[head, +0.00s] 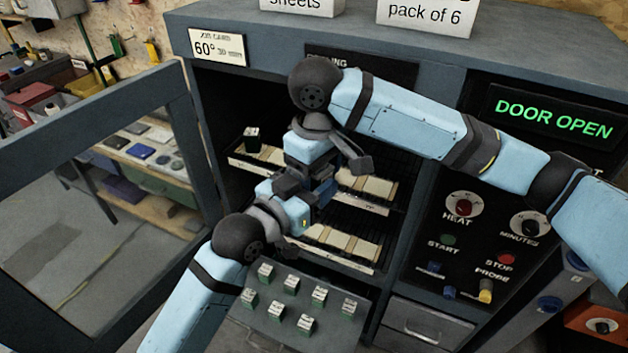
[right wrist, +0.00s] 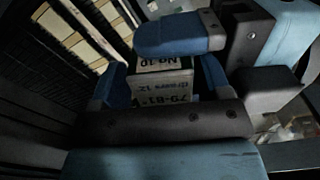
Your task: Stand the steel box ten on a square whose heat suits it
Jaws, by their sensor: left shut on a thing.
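The steel box ten (right wrist: 165,88) shows in the right wrist view, with printed faces reading "No 10" and "79-81". In the head view the box is hidden by the two grippers. My left gripper (head: 291,191) is shut on it; one blue finger lies across its far side in the right wrist view. My right gripper (head: 308,174) meets the left one in front of the oven. Its blue fingers stand on both sides of the box, with narrow gaps. Pale squares lie on the upper shelf (head: 235,160) and lower shelf (head: 355,265) of the oven.
The glazed oven door (head: 190,125) is open at the left; the display (head: 552,117) reads "DOOR OPEN". Below, a grey tray (head: 262,325) holds several small green-based boxes. A sign (head: 217,47) reads 60°.

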